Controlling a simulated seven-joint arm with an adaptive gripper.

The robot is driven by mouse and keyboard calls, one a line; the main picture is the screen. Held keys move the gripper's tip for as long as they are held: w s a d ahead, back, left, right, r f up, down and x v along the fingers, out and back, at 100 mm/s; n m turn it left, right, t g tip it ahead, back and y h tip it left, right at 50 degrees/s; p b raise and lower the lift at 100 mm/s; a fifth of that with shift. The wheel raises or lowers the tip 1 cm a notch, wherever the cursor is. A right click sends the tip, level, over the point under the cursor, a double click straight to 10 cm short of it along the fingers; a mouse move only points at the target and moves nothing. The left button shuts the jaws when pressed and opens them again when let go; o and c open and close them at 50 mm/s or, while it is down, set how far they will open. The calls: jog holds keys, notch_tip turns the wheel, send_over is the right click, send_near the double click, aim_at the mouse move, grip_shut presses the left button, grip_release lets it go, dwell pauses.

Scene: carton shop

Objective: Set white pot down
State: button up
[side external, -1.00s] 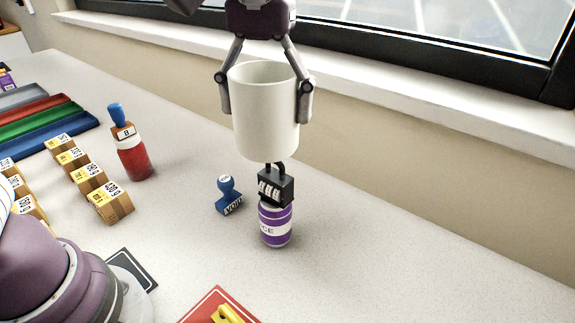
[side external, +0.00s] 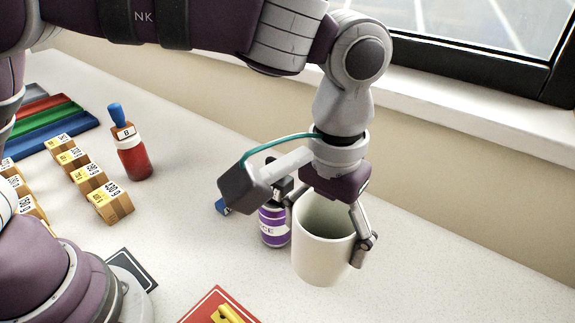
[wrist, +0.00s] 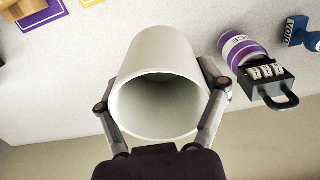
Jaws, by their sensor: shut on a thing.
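The white pot (side external: 322,252) is an empty, open-topped cylinder, upright in the side view, at the right of the purple can. My gripper (side external: 330,222) is shut on the white pot, with one finger on each side of its wall. In the wrist view my gripper (wrist: 160,100) spans the pot (wrist: 165,55), and I look into its open mouth. Whether the pot's base touches the table or hangs just above it, I cannot tell.
A purple can (side external: 274,226) with a black padlock (wrist: 268,78) on top stands close by. A blue VOID stamp (wrist: 300,32) is beyond it. A red card (side external: 205,305) with a yellow item lies at the front. The table (side external: 450,285) to the right is clear.

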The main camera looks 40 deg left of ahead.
aim_at(305, 194)
notch_tip(305, 194, down, 12)
jog(key=shift+r, duration=0.25)
jog(key=shift+f, duration=0.1)
jog(key=o, duration=1.2)
notch_tip(305, 194, up, 12)
jog(key=shift+t, duration=0.3)
jog(key=a+r, duration=0.2)
jog(key=a, duration=0.1)
jog(key=shift+w+a+r, duration=0.1)
jog(key=shift+w+r, duration=0.3)
jog(key=s+a+r+t, duration=0.1)
jog(key=s+a, duration=0.1)
jog(key=a, duration=0.4)
jog(key=s+a+r+t, duration=0.1)
jog(key=s+a+t, duration=0.1)
jog(key=a, duration=0.4)
jog(key=s+a+r+t, duration=0.1)
jog(key=s+a+t, duration=0.1)
jog(key=a, duration=0.3)
jog(key=shift+s+a+r, duration=0.15)
jog(key=shift+s+a, duration=0.25)
jog(key=shift+s, duration=0.25)
